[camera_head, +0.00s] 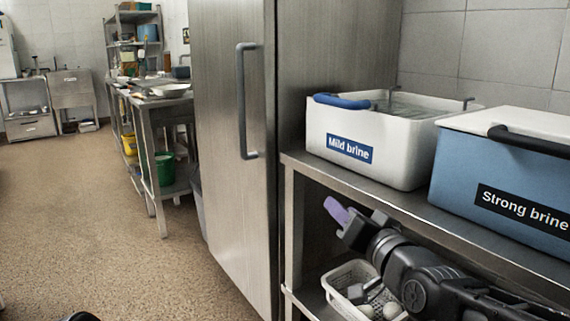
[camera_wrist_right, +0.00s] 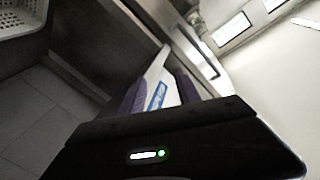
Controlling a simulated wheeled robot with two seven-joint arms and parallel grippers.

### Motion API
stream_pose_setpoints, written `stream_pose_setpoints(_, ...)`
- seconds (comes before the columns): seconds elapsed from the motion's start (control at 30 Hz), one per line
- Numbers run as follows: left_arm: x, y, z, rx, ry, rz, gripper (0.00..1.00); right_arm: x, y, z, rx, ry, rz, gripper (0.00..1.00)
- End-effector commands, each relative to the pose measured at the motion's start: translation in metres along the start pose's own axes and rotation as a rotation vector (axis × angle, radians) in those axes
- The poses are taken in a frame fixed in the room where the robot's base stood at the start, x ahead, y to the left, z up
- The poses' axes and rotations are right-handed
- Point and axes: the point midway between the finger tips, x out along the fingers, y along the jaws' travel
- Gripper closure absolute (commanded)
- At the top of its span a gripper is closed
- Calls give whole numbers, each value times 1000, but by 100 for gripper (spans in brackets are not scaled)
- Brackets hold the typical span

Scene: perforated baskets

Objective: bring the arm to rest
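My right arm comes in from the lower right in the head view, in front of the shelf unit. Its right gripper (camera_head: 346,214) has purple finger pads and sits below the upper shelf edge, above a white perforated basket (camera_head: 338,303). In the right wrist view the two purple fingers (camera_wrist_right: 158,92) stand apart with nothing held between them. A white tub with a blue label shows in the gap, farther off. My left gripper cannot be made out in either view.
A white tub (camera_head: 395,165) labelled Mild brine and a blue tub (camera_head: 465,175) labelled Strong brine stand on the upper metal shelf (camera_head: 345,178). Pale round items lie in the basket. A tall steel cabinet (camera_head: 222,130) stands left of the shelf. The floor (camera_head: 110,230) at left is clear.

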Motion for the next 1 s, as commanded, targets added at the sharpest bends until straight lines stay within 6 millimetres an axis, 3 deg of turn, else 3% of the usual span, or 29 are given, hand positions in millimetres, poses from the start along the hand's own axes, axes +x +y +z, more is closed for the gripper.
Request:
stream_pose_setpoints(0.03,-28,11,0,2,-5,1,6,10,9,14,-9,-72,37,60)
stream_pose_setpoints(0.1,-56,22,2,5,-12,3,6,19,29,52,-27,-185,88,60)
stream_pose_setpoints(0.23,-112,46,4,11,-25,7,6,8,66,134,-47,-430,181,60)
stream_pose_setpoints(0.37,-165,67,6,15,-37,9,6,-37,85,208,-37,-671,254,60)
stream_pose_setpoints(0.5,-222,90,8,19,-47,12,6,-112,85,266,8,-915,320,60)
stream_pose_setpoints(0.6,-261,105,9,22,-53,13,6,-172,74,291,62,-1072,366,60)
stream_pose_setpoints(0.73,-299,120,9,24,-57,15,6,-233,55,307,122,-1221,409,60)
stream_pose_setpoints(0.83,-315,127,8,24,-58,15,6,-256,45,310,147,-1275,423,60)
stream_pose_setpoints(1.0,-322,129,8,24,-58,15,6,-263,41,309,159,-1289,430,60)
